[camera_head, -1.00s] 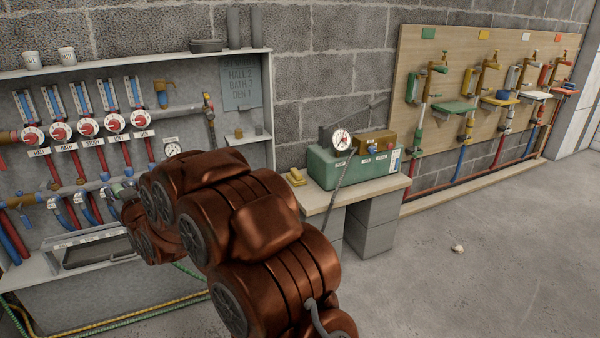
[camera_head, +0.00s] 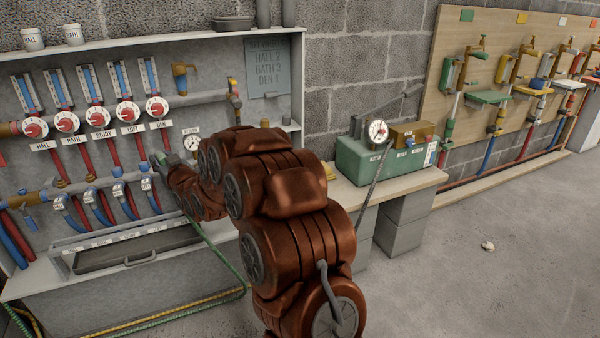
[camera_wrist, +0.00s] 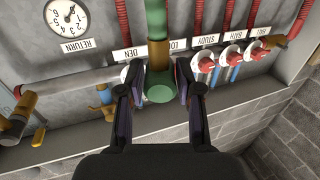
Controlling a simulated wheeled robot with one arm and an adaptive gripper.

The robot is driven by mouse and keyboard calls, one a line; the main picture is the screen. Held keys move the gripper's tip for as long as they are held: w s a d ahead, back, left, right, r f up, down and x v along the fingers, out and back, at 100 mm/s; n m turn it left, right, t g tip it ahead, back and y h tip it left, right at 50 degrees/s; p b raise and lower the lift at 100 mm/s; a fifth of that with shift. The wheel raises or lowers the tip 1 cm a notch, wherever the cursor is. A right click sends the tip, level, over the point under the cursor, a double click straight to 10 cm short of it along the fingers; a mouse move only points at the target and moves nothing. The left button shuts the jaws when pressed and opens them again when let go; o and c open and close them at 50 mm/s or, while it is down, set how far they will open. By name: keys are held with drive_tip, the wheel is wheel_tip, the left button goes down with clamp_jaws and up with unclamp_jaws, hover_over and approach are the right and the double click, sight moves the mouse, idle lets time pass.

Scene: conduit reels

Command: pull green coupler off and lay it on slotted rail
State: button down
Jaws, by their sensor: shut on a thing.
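In the wrist view the green coupler (camera_wrist: 160,93) sits between the two fingers of my gripper (camera_wrist: 161,88), which is shut on it. A brass-coloured section and a green hose or pipe (camera_wrist: 155,20) run from it to the top edge of that view. In the head view my gripper (camera_head: 167,163) is at the right end of the lower manifold pipe, with a bit of green at its tip. Whether the coupler is clear of the pipe I cannot tell. The slotted rail seems to be the labelled pale rail (camera_head: 62,250) above the dark tray.
The dark tray (camera_head: 150,255) lies on the ledge below the manifold. The return gauge (camera_head: 192,140) is just right of my gripper. A green hose (camera_head: 222,260) hangs below my arm to the floor. A green box (camera_head: 375,165) stands on the bench at right.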

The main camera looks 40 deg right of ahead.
drive_tip(key=s+d+f+m+h+b, duration=0.1)
drive_tip(key=d+f+b, duration=0.15)
drive_tip(key=d, duration=0.85)
drive_tip(key=s+d+f+m+h+b, duration=0.1)
drive_tip(key=d+f, duration=0.3)
drive_tip(key=d, duration=0.6)
drive_tip(key=s+d+f+h+b, duration=0.1)
drive_tip(key=s+d+f, duration=0.1)
drive_tip(key=d, duration=0.5)
drive_tip(key=s+d+f+m+h+b, duration=0.1)
drive_tip(key=s+d+f, duration=0.2)
drive_tip(key=s+d, duration=0.2)
drive_tip(key=s+d+f+g+h+b, duration=0.1)
drive_tip(key=s+d+f, duration=0.2)
drive_tip(key=d, duration=0.6)
drive_tip(key=shift+s+d+f+m+b, duration=0.15)
drive_tip(key=shift+f+m+b, duration=0.05)
drive_tip(key=shift+m+b, duration=0.1)
wheel_tip(320, 180, down, 7)
drive_tip(key=w+d, duration=0.1)
drive_tip(key=w, duration=0.1)
drive_tip(key=shift+w+b, duration=0.4)
drive_tip(key=shift+b, duration=0.05)
drive_tip(key=shift+s+p, duration=0.15)
drive_tip(key=shift+p, duration=0.65)
drive_tip(key=shift+f, duration=0.25)
drive_tip(key=c, duration=0.7)
unclamp_jaws()
